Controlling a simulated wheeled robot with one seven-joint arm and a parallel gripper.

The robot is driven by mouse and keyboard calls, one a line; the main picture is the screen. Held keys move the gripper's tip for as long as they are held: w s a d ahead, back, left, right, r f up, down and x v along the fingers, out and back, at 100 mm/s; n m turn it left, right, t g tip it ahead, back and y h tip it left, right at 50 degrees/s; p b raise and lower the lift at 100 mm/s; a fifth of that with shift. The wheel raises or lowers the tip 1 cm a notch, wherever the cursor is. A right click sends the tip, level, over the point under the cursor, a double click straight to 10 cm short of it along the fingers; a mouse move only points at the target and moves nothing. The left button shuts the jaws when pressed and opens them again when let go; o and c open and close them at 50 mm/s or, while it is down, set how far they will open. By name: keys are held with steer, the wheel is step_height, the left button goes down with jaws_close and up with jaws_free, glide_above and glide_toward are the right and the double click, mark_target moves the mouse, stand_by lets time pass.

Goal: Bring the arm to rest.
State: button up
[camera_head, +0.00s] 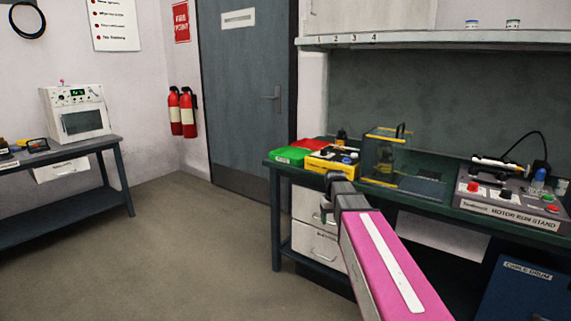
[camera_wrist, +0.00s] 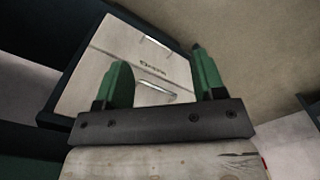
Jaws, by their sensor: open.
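My arm, with a magenta link, reaches from the lower right of the head view toward the front edge of the green-topped bench (camera_head: 270,163). Its dark end is in front of the bench's left part, and the fingers are hard to make out there. In the wrist view my gripper (camera_wrist: 160,82) shows two green fingers standing well apart, with nothing between them. Behind the fingers is a white drawer unit (camera_wrist: 110,50), which also shows under the bench in the head view (camera_head: 312,243).
On the bench are a green tray (camera_head: 290,155), a yellow-edged box with buttons (camera_head: 325,163), a clear yellow-framed enclosure (camera_head: 385,158) and a motor run stand (camera_head: 508,205). A blue cable drum box (camera_head: 525,290) is at lower right. The floor (camera_head: 190,240) at left-centre is clear.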

steer(key=s+f+m, duration=0.1)
steer(key=s+f, duration=0.6)
steer(key=s, duration=0.3)
steer(key=s+f, duration=0.6)
steer(key=s, duration=0.3)
steer(key=shift+s+f+m, duration=0.35)
steer(key=shift+s+m, duration=0.05)
